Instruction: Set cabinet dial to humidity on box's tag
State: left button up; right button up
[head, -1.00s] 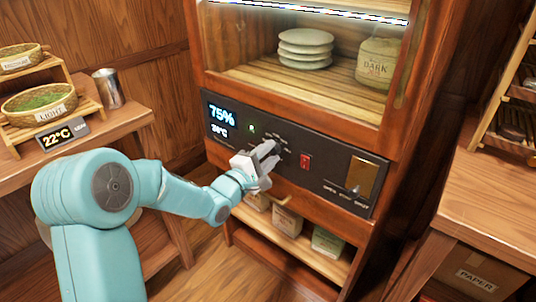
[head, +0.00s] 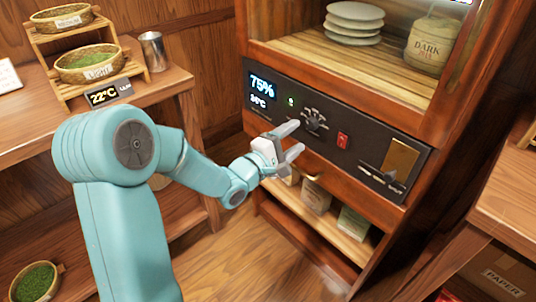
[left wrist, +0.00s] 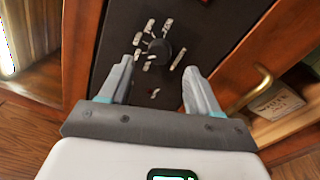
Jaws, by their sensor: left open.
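The cabinet's dial (head: 314,121) is a round dark knob ringed by pale marks on the black control panel (head: 272,122). It also shows in the left wrist view (left wrist: 158,50). The panel display (head: 262,87) reads 75% with a temperature below it. My left gripper (head: 298,137) is open and empty, a little in front of the panel and just below and left of the dial. In the left wrist view the dial lies beyond the gap between the fingers (left wrist: 158,75), not touched. The marks are too small to read. My right gripper is not in view.
A red switch (head: 342,141) and a brass plate (head: 401,158) are right of the dial. Boxes (head: 316,196) stand on the shelf below; no tag is legible there. Baskets (head: 90,63) stand left.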

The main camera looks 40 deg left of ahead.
pick_arm(q)
jog(key=s+b, duration=0.7)
jog(key=s, duration=0.4)
jog(key=shift+a+f, duration=0.2)
jog(key=shift+f, duration=0.2)
jog(key=shift+s, duration=0.1)
jog(key=shift+r, duration=0.1)
